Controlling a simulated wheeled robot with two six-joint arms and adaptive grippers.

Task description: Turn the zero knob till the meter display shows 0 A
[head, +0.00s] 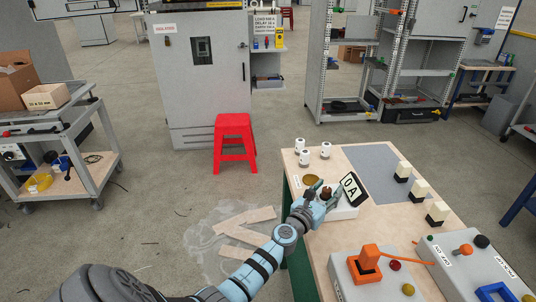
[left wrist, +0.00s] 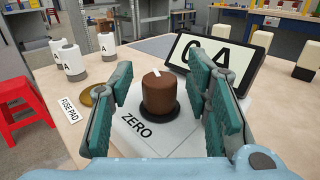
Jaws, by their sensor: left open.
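The brown zero knob (left wrist: 159,92) stands on a white base marked ZERO (left wrist: 138,128), with a small white mark on its top. The meter display (left wrist: 222,57) is tilted up behind it; in the head view the display (head: 353,187) reads 0 A. My left gripper (left wrist: 163,108) is open, with one teal-padded finger on each side of the knob. A gap shows between the knob and both pads. In the head view my left gripper (head: 318,197) is at the knob, which it partly hides. My right gripper is not in view.
White cylinders marked A (left wrist: 72,62) and a round brass pad (left wrist: 97,95) near the FUSE PAD label stand left of the base. Cream-topped blocks (head: 403,170) stand at the right. Grey boxes with an orange handle (head: 368,258) occupy the near bench. A red stool (head: 234,140) stands beyond.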

